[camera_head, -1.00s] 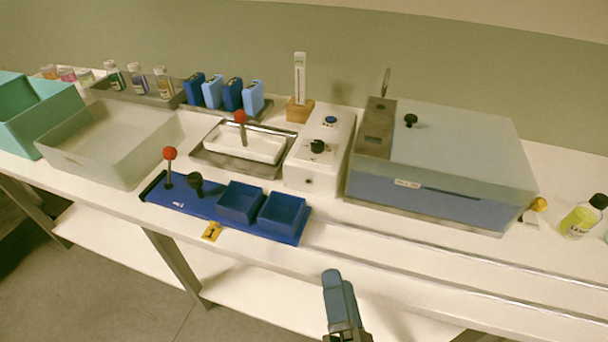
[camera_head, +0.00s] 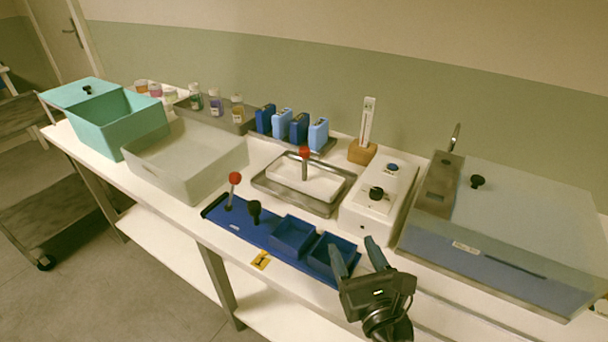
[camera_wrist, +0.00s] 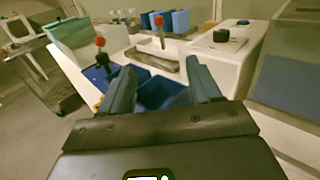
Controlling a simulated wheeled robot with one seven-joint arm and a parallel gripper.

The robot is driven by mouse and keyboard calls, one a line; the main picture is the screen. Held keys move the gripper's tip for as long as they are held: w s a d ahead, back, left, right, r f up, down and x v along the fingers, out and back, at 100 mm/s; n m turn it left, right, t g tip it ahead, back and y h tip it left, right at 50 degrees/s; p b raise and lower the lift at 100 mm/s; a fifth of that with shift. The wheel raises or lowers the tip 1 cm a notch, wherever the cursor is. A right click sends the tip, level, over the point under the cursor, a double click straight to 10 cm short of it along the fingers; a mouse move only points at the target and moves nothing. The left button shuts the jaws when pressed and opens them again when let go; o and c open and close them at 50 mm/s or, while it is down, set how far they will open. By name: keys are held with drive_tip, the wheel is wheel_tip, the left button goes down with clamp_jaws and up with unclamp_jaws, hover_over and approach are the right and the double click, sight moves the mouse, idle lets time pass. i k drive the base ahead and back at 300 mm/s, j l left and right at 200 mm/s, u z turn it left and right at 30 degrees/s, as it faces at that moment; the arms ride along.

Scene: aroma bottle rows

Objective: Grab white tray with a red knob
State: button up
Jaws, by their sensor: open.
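The white tray (camera_head: 291,184) with a red knob (camera_head: 304,152) on an upright stem sits inside a shallow grey metal pan (camera_head: 262,183) on the bench. In the wrist view its red knob (camera_wrist: 162,17) shows beyond my fingers, with the grey pan (camera_wrist: 150,62) below. My gripper (camera_head: 358,256) is open and empty, above the front edge of the bench near the right blue bin. It is nearer the front and to the right of the white tray, apart from it. In the wrist view my open gripper (camera_wrist: 160,82) has its fingers spread either side of a blue bin.
A blue base (camera_head: 245,228) with a red-knobbed lever (camera_head: 234,178), black knob and two bins stands in front of the tray. A white device (camera_head: 368,215) and large lidded box (camera_head: 490,260) stand right. Blue bottles (camera_head: 299,127) stand behind; a translucent bin (camera_head: 190,175) stands left.

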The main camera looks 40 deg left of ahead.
sight(324, 185)
drive_tip(key=i+j, duration=0.15)
drive_tip(key=j, duration=0.15)
drive_tip(key=i+j, duration=0.1)
drive_tip(key=j, duration=0.2)
drive_tip(key=i+j, duration=0.15)
drive_tip(key=j, duration=0.2)
drive_tip(key=i+j, duration=0.1)
drive_tip(key=j, duration=0.2)
